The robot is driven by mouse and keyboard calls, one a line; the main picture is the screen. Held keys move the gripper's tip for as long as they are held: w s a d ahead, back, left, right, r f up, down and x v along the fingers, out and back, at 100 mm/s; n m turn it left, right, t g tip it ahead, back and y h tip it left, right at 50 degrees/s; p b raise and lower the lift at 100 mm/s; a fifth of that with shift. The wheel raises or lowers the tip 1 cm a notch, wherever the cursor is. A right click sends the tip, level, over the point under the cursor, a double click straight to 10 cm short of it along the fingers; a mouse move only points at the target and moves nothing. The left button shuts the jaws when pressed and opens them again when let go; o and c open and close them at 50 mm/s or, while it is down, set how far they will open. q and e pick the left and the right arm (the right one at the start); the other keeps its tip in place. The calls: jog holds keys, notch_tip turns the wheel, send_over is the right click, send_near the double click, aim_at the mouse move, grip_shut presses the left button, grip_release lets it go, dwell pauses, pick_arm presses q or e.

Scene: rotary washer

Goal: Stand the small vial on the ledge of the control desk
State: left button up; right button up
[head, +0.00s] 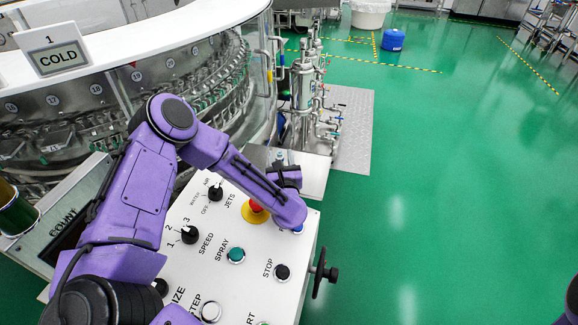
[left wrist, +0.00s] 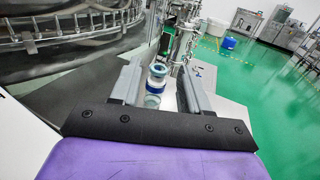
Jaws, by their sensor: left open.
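The control desk (head: 215,262) has a white sloping panel with knobs and buttons. A bare metal ledge (head: 313,176) extends from its far edge. My left gripper (head: 282,167) is over this ledge, mostly hidden by its own wrist. In the left wrist view its two grey fingers (left wrist: 160,70) are apart. A small clear vial with blue parts (left wrist: 157,74) shows between them, apparently upright. A bluish glassy shape touches its lower end in the picture; I cannot tell whether it is part of the vial or a reflection. Contact with the ledge is unclear. My right gripper is out of view.
A red emergency button on a yellow base (head: 255,212) sits under my left wrist. A handwheel (head: 322,274) sticks out at the desk's right side. The rotary washer (head: 90,110) stands at left, with steel piping (head: 303,95) beyond the ledge. Green floor at right is clear.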

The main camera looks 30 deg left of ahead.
pick_arm(q)
jog(key=b+v, duration=0.3)
jog(key=v, duration=0.8)
jog(key=shift+d+b, duration=0.1)
jog(key=shift+b, duration=0.25)
jog(key=shift+s+d+r, duration=0.15)
jog(key=shift+s+d, duration=0.1)
jog(key=shift+s, duration=0.15)
